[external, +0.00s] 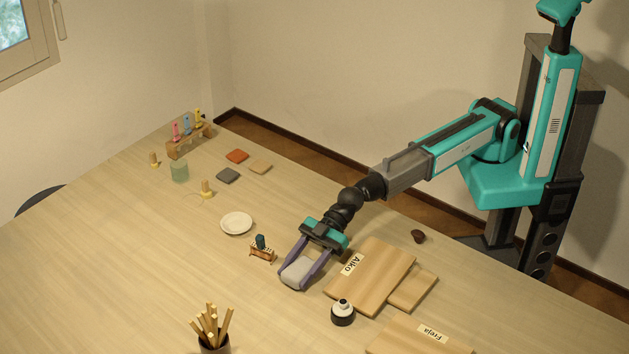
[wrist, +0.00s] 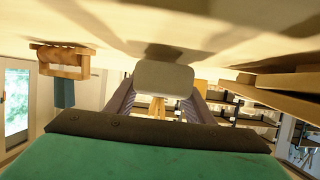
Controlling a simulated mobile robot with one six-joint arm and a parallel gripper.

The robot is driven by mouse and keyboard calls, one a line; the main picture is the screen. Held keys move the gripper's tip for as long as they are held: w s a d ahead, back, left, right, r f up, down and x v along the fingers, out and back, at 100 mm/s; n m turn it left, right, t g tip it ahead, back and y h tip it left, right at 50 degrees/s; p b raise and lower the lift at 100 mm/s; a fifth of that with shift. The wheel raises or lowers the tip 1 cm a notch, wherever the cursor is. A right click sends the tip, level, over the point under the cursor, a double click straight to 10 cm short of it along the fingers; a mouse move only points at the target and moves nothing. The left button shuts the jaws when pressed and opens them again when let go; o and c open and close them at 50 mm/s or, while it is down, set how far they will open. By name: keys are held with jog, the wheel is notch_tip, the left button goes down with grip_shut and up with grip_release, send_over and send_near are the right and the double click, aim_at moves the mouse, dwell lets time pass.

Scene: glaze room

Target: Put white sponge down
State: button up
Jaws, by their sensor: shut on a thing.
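The white sponge (external: 298,273) is a pale rounded block between the two purple fingers of my gripper (external: 302,268). My gripper is shut on it. In the wrist view the sponge (wrist: 163,79) sits between the fingertips, close to the table surface at the top of the picture. A dark shadow lies beside it on the table. I cannot tell whether the sponge touches the table. In the external view it is left of the board labelled Aiko (external: 372,275).
A small wooden stand with a dark blue item (external: 262,249) is just left of my gripper. A white plate (external: 236,223) lies farther left. A black-and-white bottle (external: 342,313) stands in front of the Aiko board. A cup of sticks (external: 214,340) is at the front.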

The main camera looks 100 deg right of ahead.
jog(key=shift+f, duration=0.35)
jog(key=shift+f, duration=0.15)
jog(key=o, duration=1)
jog(key=shift+r, duration=0.25)
jog(key=shift+s+d, duration=0.4)
jog(key=shift+b+v, duration=1.05)
jog(key=shift+v, duration=4.45)
jog(key=shift+w+r, duration=0.1)
jog(key=shift+r, duration=0.05)
